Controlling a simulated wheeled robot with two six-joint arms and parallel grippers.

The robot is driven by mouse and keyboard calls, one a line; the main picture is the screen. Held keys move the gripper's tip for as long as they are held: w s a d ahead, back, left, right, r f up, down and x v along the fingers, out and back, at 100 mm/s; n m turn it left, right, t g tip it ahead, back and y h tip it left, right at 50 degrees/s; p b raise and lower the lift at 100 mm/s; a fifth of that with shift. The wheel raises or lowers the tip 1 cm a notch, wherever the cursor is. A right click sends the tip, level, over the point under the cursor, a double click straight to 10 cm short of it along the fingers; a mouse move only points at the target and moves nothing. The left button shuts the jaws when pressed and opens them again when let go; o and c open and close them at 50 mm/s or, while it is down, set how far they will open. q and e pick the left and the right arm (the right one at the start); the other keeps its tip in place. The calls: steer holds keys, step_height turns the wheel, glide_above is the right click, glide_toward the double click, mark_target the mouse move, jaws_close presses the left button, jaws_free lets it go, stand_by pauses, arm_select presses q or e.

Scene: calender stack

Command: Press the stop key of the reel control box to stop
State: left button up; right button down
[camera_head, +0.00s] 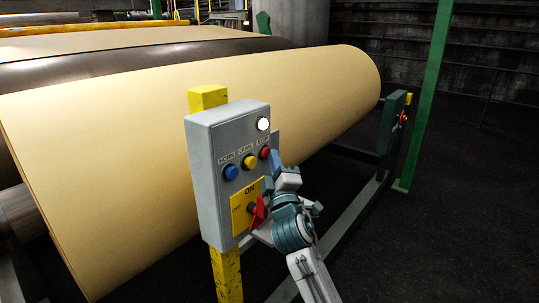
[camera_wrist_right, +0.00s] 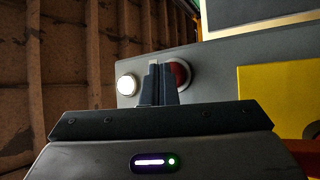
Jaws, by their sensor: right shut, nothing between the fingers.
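The reel control box (camera_head: 207,165) is a grey box on a yellow post. It has a blue key (camera_head: 230,172), a yellow key (camera_head: 250,161) and a red stop key (camera_head: 265,153) in a row. The red key also shows in the right wrist view (camera_wrist_right: 181,74), partly hidden behind the fingers. My right gripper (camera_head: 276,160) is shut and empty, with its fingertips close by the red key. In the right wrist view the closed fingers (camera_wrist_right: 158,82) overlap the key's left side; I cannot tell if they touch it. My left gripper is out of view.
A lit white lamp (camera_head: 263,124) sits above the keys. A yellow switch plate (camera_head: 239,205) with a red handle (camera_head: 258,212) is below, close to my right wrist. A large paper roll (camera_head: 110,130) lies behind the box. A green post (camera_head: 428,100) stands to the right.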

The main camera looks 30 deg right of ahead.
steer(key=shift+s, duration=0.1)
steer(key=shift+s+d, duration=0.35)
steer(key=shift+s, duration=0.4)
steer(key=s, duration=0.1)
steer(key=s+d, duration=0.1)
steer(key=s, duration=0.1)
steer(key=s+d+b, duration=0.1)
steer(key=shift+s, duration=0.3)
stand_by(0.4)
